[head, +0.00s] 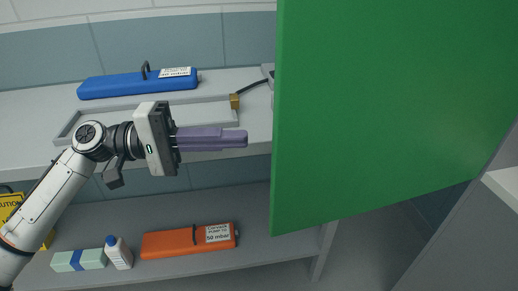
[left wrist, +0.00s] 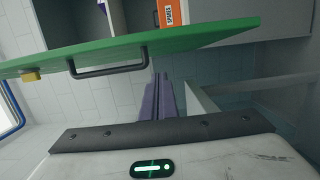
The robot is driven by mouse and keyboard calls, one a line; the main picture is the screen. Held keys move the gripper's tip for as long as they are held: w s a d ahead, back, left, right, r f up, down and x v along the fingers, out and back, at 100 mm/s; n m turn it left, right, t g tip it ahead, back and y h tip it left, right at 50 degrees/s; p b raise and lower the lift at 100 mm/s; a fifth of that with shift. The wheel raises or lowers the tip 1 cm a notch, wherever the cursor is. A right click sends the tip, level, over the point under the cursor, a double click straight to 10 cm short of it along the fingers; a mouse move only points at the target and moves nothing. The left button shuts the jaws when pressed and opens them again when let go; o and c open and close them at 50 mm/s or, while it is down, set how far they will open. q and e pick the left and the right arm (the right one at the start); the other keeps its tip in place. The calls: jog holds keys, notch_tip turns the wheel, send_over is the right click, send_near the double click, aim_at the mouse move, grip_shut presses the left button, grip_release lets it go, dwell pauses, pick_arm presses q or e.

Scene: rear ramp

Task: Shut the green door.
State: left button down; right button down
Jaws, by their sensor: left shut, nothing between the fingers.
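The green door (head: 390,110) stands open and fills the right of the head view. Its left edge hangs in front of the grey bench. My left gripper (head: 246,138) has its purple fingers shut and empty. They point right in the head view, with their tips a little left of the door's edge there. In the left wrist view the door (left wrist: 200,38) crosses the top at a slant, with a dark bar handle (left wrist: 108,68) on the face towards me. The fingers (left wrist: 158,85) point up towards it; I cannot tell whether they touch. My right gripper is not in view.
A blue case (head: 130,84) and a grey frame (head: 70,122) lie on the bench (head: 255,120). On the lower shelf (head: 270,240) are an orange case (head: 170,242), a white bottle (head: 118,252) and a pale green box (head: 75,260). An open cabinet (left wrist: 65,18) shows behind the door.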

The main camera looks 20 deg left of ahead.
pick_arm(q)
jog(key=s+d, duration=0.1)
jog(key=d, duration=0.5)
jog(key=shift+s+d+p, duration=0.15)
jog(key=shift+p, duration=0.3)
